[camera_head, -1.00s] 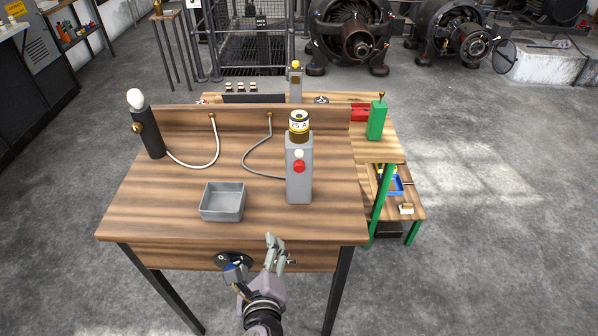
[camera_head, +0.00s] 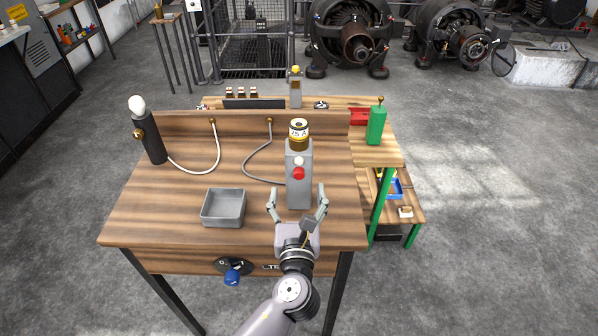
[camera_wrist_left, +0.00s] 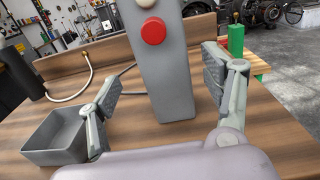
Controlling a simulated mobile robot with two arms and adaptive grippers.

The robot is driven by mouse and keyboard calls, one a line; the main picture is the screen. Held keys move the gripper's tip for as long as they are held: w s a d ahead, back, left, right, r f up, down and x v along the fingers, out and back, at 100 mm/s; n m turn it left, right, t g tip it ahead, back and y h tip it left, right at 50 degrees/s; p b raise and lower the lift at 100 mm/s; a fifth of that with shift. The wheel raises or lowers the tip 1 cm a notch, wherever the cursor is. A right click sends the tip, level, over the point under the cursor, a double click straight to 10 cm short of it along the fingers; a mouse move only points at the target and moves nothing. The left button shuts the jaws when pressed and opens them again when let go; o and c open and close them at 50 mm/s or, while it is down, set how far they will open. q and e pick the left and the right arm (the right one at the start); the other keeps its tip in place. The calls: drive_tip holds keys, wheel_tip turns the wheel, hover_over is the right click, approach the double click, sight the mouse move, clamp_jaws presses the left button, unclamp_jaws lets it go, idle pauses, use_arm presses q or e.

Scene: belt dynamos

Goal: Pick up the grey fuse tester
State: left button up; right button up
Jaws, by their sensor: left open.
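The grey fuse tester (camera_head: 299,186) stands upright on the wooden workbench. It is a tall grey block with a white button and a red button on its front and a fuse marked "25 A" (camera_head: 299,132) on top. A grey cable runs from its side to the bench's back board. My left gripper (camera_head: 298,196) is open just in front of the tester, low down, with a finger toward each side. In the left wrist view the tester (camera_wrist_left: 162,85) stands between and beyond the open fingers, with a gap on both sides. My right gripper is not in view.
A grey open tray (camera_head: 223,221) sits on the workbench (camera_head: 150,225) left of the gripper. A black holder with a white bulb (camera_head: 150,140) stands at the back left, on a white cable. A green block (camera_head: 376,125) stands on the lower table to the right.

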sight(299, 181)
use_arm(q)
drive_tip(key=shift+w, duration=0.7)
drive_tip(key=w, duration=0.2)
drive_tip(key=w+p, duration=0.1)
drive_tip(key=w, duration=0.1)
drive_tip(key=shift+w+d+r, duration=0.15)
drive_tip(key=shift+d+r, duration=0.05)
drive_tip(key=shift+w+f, duration=0.1)
drive_tip(key=shift+w, duration=0.4)
drive_tip(key=shift+s, duration=0.1)
drive_tip(key=shift+c, duration=0.5)
drive_tip(key=c, duration=1.6)
clamp_jaws()
drive_tip(key=shift+r, duration=0.25)
